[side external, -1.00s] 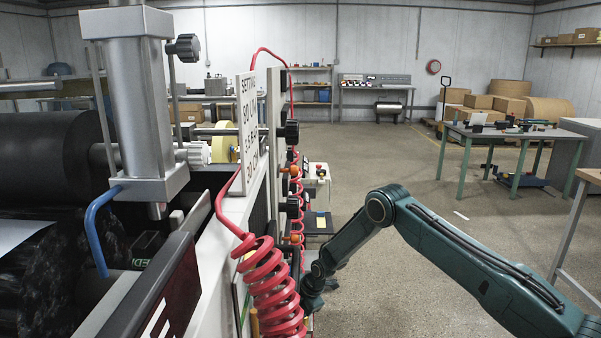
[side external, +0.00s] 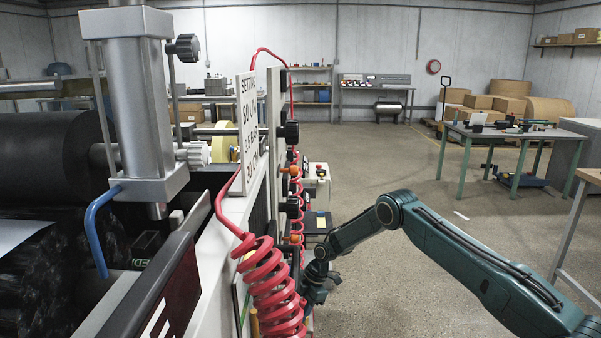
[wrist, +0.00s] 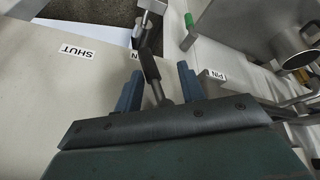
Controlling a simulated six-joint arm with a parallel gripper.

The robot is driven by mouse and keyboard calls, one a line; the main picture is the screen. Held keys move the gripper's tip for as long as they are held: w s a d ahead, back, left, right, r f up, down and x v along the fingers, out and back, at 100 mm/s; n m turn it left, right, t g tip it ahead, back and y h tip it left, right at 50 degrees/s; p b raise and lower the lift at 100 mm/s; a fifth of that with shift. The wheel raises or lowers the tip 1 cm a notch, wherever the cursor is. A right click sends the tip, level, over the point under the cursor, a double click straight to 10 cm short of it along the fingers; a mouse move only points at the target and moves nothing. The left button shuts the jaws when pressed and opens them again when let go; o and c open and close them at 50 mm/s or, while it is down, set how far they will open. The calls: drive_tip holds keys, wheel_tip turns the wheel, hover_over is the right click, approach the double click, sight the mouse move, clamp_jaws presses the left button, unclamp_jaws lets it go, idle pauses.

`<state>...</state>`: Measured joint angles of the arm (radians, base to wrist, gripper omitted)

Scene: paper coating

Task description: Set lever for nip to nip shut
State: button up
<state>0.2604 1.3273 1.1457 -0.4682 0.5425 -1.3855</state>
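In the wrist view, the lever (wrist: 149,66), a metal rod with a dark grip, stands between the two blue fingers of my gripper (wrist: 160,72). The fingers are apart, with a gap visible on each side of the lever, so my gripper looks open around it. A "SHUT" label (wrist: 75,52) is on the pale panel to the left, and a "NIP" label (wrist: 216,75) is to the right. Another label behind the lever is partly hidden. In the side view, the machine and red hose hide the lever and my fingertips.
A coiled red hose (side external: 275,285) hangs close to my wrist in the side view. A metal pipe fitting (wrist: 299,57) and a green-tipped part (wrist: 189,32) are near the lever in the wrist view.

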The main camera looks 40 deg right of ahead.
drive_tip(key=s+d, duration=0.5)
drive_tip(key=d, duration=0.6)
drive_tip(key=s+a+r+m+t+h, duration=0.1)
drive_tip(key=s+a+m, duration=0.3)
drive_tip(key=shift+s+a+t+h, duration=0.3)
drive_tip(key=shift+s, duration=0.05)
idle(0.3)
drive_tip(key=shift+a, duration=0.1)
idle(0.3)
drive_tip(key=shift+s+a+r+m+t+y, duration=0.1)
drive_tip(key=shift+s+m+t+y, duration=0.3)
drive_tip(key=shift+t, duration=1.1)
drive_tip(key=shift+s+a+r+m+t+y, duration=0.15)
drive_tip(key=shift+m+t+y, duration=0.4)
drive_tip(key=shift+t, duration=0.95)
drive_tip(key=shift+s+r+m+t+y, duration=0.1)
drive_tip(key=shift+s+m+t+y, duration=0.4)
drive_tip(key=shift+t, duration=1)
drive_tip(key=shift+w, duration=0.4)
